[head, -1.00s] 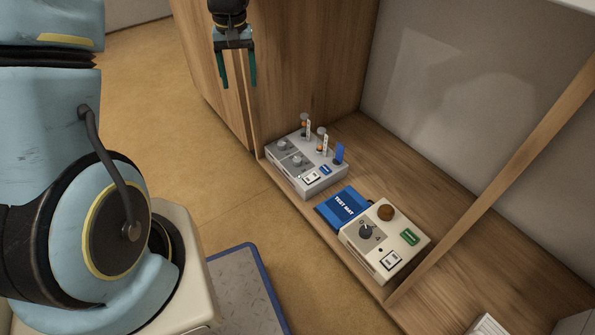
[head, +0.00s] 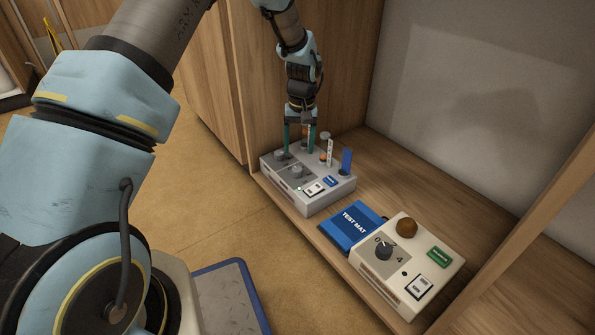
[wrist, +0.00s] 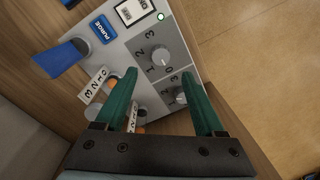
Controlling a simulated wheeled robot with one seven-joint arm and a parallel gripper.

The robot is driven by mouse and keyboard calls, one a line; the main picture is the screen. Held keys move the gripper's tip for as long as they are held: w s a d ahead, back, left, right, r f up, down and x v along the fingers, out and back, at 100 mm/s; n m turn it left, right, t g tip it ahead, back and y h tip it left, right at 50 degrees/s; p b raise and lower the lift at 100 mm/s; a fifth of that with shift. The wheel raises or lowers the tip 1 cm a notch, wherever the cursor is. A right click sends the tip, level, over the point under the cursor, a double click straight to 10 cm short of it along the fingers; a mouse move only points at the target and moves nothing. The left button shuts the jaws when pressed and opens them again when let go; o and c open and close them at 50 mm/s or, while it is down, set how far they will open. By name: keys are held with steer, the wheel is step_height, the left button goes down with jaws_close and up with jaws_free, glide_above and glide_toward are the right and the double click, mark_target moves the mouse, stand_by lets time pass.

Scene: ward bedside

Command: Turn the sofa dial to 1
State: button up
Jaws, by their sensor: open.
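The grey panel (head: 325,197) stands on the wooden shelf and carries two round grey dials. The nearer dial (head: 297,172) shows in the wrist view (wrist: 160,57) with numbers 0 to 3 around it. The farther dial (head: 281,156) is in the wrist view (wrist: 180,97), close beside the right finger and partly covered by it. No sofa label is legible, and the dial settings are too small to read surely. My gripper (head: 299,151) is open and empty, pointing down over the back of the panel; its fingers also show in the wrist view (wrist: 160,74).
Small upright number strips (head: 330,153) and a blue lever (head: 346,161) rise from the panel's far side. A blue test mat (head: 352,228) lies beside it. A cream box (head: 378,278) with its own dial (head: 384,250) and brown knob (head: 407,227) stands to the right.

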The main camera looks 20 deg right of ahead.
mark_target(297, 168)
steer(key=f+b, duration=0.1)
steer(key=f, duration=0.3)
steer(key=f+b, duration=0.2)
steer(key=f, duration=0.1)
steer(key=shift+w+a+f, duration=0.1)
steer(key=shift+a+f, duration=0.1)
steer(key=shift+f, duration=0.2)
jaws_close()
